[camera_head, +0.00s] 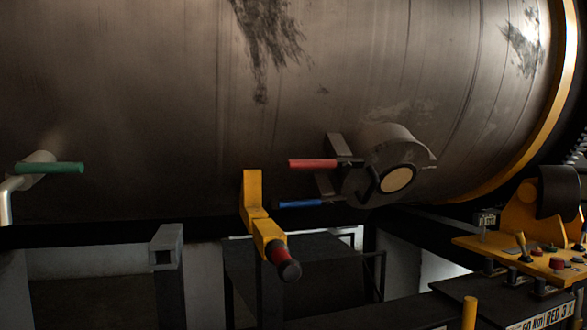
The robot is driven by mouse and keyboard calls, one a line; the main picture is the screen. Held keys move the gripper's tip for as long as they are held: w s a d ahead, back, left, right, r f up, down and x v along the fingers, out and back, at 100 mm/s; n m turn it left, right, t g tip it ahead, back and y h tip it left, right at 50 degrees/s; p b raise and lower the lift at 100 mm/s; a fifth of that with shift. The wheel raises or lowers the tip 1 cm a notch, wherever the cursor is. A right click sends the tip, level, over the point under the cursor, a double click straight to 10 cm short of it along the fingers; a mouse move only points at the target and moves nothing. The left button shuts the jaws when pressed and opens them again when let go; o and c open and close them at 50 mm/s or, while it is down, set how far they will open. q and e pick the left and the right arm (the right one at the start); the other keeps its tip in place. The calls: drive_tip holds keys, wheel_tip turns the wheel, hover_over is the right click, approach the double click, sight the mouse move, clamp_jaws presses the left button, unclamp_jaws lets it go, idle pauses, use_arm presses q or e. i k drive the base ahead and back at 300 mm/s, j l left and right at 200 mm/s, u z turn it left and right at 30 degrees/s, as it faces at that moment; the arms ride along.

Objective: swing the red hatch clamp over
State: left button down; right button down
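The red hatch clamp (312,163) is a short red-handled bar beside the round hatch (397,179) on the tank's lower right side. Its handle points left and lies about level. Its right end meets a dark bracket at the hatch's left edge. A blue-handled clamp (299,204) lies just below it, also pointing left. I cannot tell how firmly either clamp sits on the hatch. Neither of my grippers is in view.
The large metal tank (150,90) fills the background. A green handle (49,168) is on a pipe at left. A yellow lever (262,228) with a red and black grip juts forward below the red clamp. A yellow control panel (470,243) stands at right.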

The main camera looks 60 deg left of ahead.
sight(346, 164)
drive_tip(key=u, duration=1.8)
